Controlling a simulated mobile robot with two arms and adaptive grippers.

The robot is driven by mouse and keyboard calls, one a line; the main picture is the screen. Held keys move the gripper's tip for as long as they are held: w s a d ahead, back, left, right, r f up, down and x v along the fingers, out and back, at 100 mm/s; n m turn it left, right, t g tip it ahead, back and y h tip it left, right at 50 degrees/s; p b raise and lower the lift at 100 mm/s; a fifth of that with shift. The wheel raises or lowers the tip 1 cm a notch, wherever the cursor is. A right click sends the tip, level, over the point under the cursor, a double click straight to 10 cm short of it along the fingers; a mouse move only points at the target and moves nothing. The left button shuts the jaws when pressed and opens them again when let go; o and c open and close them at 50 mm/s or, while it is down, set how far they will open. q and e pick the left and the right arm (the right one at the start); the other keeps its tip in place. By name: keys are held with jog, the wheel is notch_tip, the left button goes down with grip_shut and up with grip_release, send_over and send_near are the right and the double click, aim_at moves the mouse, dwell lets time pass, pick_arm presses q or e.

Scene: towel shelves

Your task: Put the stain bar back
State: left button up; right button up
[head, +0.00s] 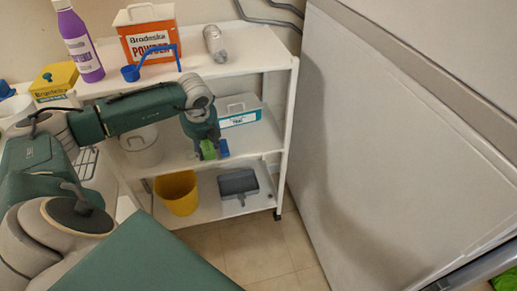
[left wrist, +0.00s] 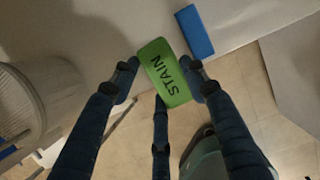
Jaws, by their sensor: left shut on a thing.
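The stain bar (left wrist: 165,72) is a green block with "STAIN" in dark letters on its face. In the left wrist view it sits tilted between the fingers of my left gripper (left wrist: 161,78), which is shut on it. In the head view the green bar (head: 207,149) shows below the gripper (head: 205,138), at the front of the trolley's middle shelf (head: 183,165). A blue block (head: 224,148) lies on that shelf just right of the bar; it also shows in the left wrist view (left wrist: 194,31). I cannot tell whether the bar touches the shelf. My right gripper is out of view.
A white lidded box (head: 240,112) stands behind on the middle shelf, and a white bucket (head: 142,150) to the left. A yellow bucket (head: 177,193) and grey dustpan (head: 238,185) are below. The top shelf holds a purple bottle (head: 80,42) and powder box (head: 148,35).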

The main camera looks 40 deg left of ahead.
pick_arm(q)
jog(key=w+d, duration=0.3)
jog(key=w, duration=0.1)
jog(key=w+d, duration=0.7)
jog(key=shift+w, duration=0.3)
jog(key=shift+w+d, duration=0.1)
jog(key=shift+w, duration=0.1)
jog(key=shift+w+d, duration=0.8)
notch_tip(320, 180, down, 2)
jog(key=shift+s+a+f+b, duration=0.1)
jog(key=shift+s+a+b, duration=0.05)
jog(key=shift+b, duration=0.25)
jog(key=shift+f, duration=0.45)
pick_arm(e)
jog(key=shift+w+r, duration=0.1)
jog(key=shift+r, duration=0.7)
pick_arm(q)
jog(key=shift+f, duration=0.1)
